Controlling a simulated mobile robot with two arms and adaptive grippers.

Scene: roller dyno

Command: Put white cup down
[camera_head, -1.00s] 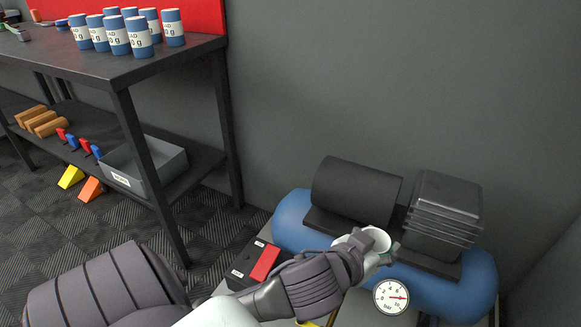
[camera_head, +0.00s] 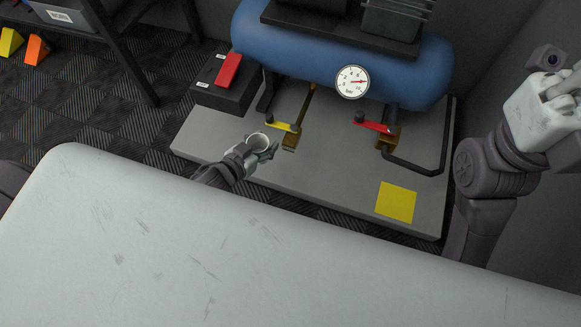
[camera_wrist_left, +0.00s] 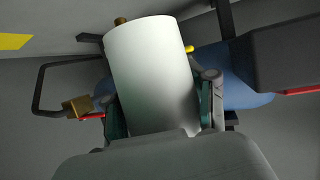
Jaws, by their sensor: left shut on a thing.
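The white cup (camera_head: 258,141) is in my left gripper (camera_head: 265,150), above the grey platform (camera_head: 330,185). The gripper is shut on it. In the left wrist view the cup (camera_wrist_left: 152,75) fills the middle, between the two fingers (camera_wrist_left: 163,112). Its open rim faces up in the head view, and the inside looks empty. I cannot tell the gap below it. My right gripper (camera_head: 568,88) is at the right edge of the head view, partly cut off; its jaws are unclear.
A yellow square (camera_head: 396,202) marks the platform's front right, with bare surface around it. The blue tank (camera_head: 345,50), its gauge (camera_head: 352,82), yellow valve handle (camera_head: 284,127), red valve handle (camera_head: 372,125) and black pipe (camera_head: 420,166) stand behind. A black box (camera_head: 226,90) sits at left.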

